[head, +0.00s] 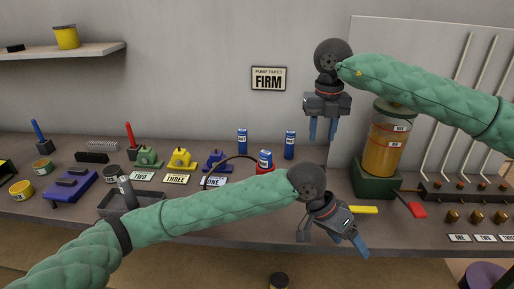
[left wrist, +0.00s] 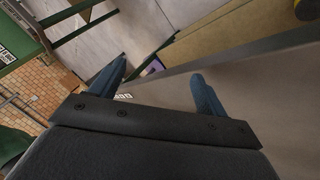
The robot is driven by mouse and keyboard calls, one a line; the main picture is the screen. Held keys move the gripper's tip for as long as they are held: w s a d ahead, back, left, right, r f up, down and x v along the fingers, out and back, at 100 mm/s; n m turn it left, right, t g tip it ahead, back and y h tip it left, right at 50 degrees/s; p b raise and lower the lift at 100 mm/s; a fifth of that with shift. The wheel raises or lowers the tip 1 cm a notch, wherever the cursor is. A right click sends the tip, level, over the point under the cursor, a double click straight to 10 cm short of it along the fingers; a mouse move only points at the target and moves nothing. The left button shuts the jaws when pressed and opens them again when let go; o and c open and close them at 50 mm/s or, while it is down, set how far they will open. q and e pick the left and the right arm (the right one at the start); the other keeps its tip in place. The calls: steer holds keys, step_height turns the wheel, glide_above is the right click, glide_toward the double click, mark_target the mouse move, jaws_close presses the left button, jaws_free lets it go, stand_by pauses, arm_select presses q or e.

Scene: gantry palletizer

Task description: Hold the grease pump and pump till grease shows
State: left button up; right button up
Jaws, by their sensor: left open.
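The grease pump (head: 383,150) stands at the right of the bench, a clear cylinder of amber grease on a green base. A lever with a red grip (head: 416,209) sticks out at its foot. My left gripper (head: 333,246) is open and empty at the bench's front edge, left of and below the pump. Its two blue fingers are spread with nothing between them in the left wrist view (left wrist: 157,88). My right gripper (head: 322,136) hangs open and empty above the bench, left of the pump; its arm passes in front of the pump's top right.
A yellow bar (head: 362,209) lies between my left gripper and the lever. A metal manifold (head: 465,190) with several pipes stands right of the pump. Blue cans (head: 290,145), small coloured pumps (head: 181,158) and a grey tray (head: 150,200) fill the bench's left. A sign (head: 268,79) reads "Pump takes FIRM".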

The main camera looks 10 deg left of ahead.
arm_select(q)
steer(key=w+a+r+t, duration=0.2)
steer(key=w+a+r, duration=0.45)
steer(key=w, duration=0.45)
step_height(320, 180, up, 9)
steer(key=m+t+y, duration=0.1)
steer(key=t+y, duration=0.1)
steer(key=t, duration=0.1)
glide_above(266, 166)
steer(key=w, duration=0.2)
steer(key=shift+w+d, duration=0.15)
steer(key=shift+d, duration=0.15)
steer(key=a+f, duration=0.1)
steer(key=s+a+f+y, duration=0.1)
steer(key=shift+s+a+g, duration=0.15)
steer(key=shift+a+g, duration=0.15)
steer(key=shift+s+a+f, duration=0.2)
steer(key=shift+a+f, duration=0.05)
steer(key=shift+f, duration=0.55)
steer(key=shift+x, duration=3.55)
steer(key=shift+s, duration=0.1)
steer(key=c, duration=1.5)
